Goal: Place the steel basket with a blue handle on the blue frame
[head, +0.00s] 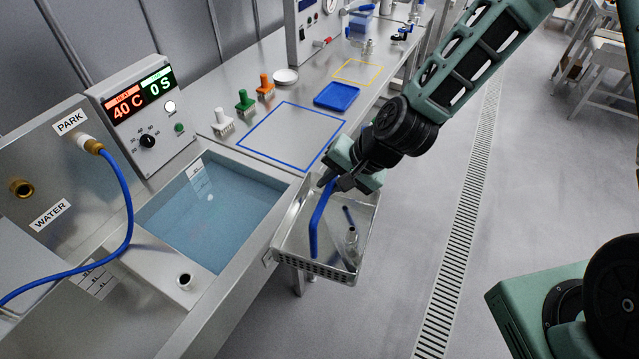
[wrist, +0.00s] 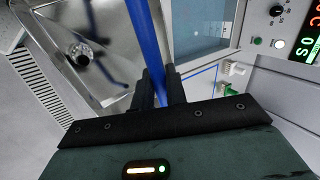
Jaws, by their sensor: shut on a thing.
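The steel basket (head: 350,262) hangs from its blue handle (head: 317,230) in my gripper (head: 342,184). The gripper is shut on the handle near its upper end. The basket is in front of the counter's edge, right of the water bath, and seems to be in the air over the floor. A metal fitting lies inside the basket. The blue frame (head: 247,144) is an empty outline on the counter, behind and left of the basket. In the wrist view the handle (wrist: 148,45) runs between the fingers (wrist: 158,85), with the basket (wrist: 106,18) behind it.
The water bath (head: 210,205) is left of the basket. White, green and orange brushes (head: 245,101) stand beyond the blue frame. A blue tray (head: 337,96) and a yellow outline (head: 358,72) are farther back. A blue hose (head: 128,205) crosses at left.

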